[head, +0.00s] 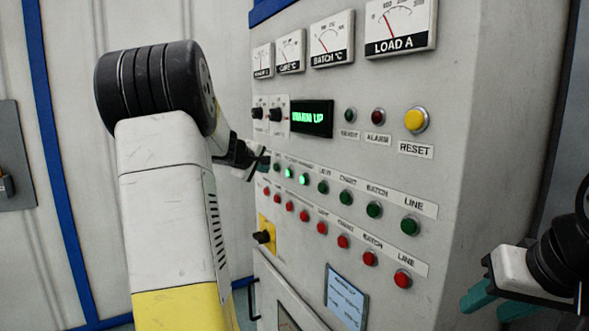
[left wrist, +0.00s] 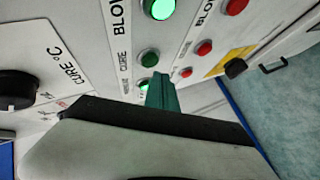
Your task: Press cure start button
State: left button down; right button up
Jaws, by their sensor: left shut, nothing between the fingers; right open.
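The green button beside the CURE label is dark in the left wrist view (left wrist: 150,58); in the head view it appears as the dark green button (head: 277,167) near the left end of the upper row. My left gripper (head: 264,162) is shut and empty, its fingertips close to the left end of that row. In the left wrist view its teal fingers (left wrist: 161,90) are just below the CURE button and partly cover a lit green button (left wrist: 145,86). I cannot tell whether they touch the panel. My right gripper (head: 491,303) is open, low at the right, away from the buttons.
A row of red buttons (head: 343,241) runs below the green ones. The display (head: 312,118) reads WARM UP. A yellow RESET button (head: 415,120), dial knobs (head: 277,113) and a yellow-backed rotary switch (head: 264,236) are also on the panel. Meters line its top.

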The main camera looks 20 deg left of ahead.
pick_arm(q)
jog(key=shift+w+d, duration=0.3)
jog(key=shift+w+d, duration=0.3)
jog(key=shift+w, duration=0.1)
dwell(0.9)
dwell(0.3)
jog(key=shift+s+a, duration=0.55)
jog(key=shift+s, duration=0.15)
jog(key=shift+s+a, duration=1.65)
jog(key=shift+s, duration=0.25)
